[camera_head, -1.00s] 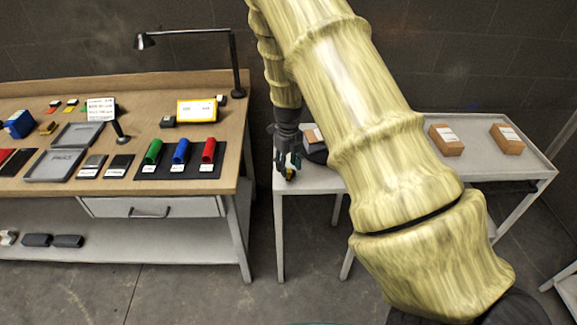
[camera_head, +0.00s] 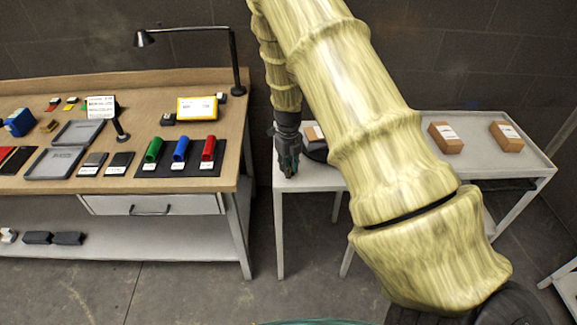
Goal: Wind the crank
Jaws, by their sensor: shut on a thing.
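My gripper (camera_head: 289,168) points down at the left end of the grey side table (camera_head: 312,178). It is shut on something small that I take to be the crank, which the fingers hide. A dark round base (camera_head: 316,152) stands on the table just right of the gripper, partly behind my arm. I cannot make out the crank's handle or its angle.
Two brown boxes (camera_head: 446,138) (camera_head: 506,136) stand on the right of the side table. A wooden workbench (camera_head: 226,130) at the left holds green, blue and red cylinders (camera_head: 180,150), trays and a lamp (camera_head: 237,65). A gap separates bench and table.

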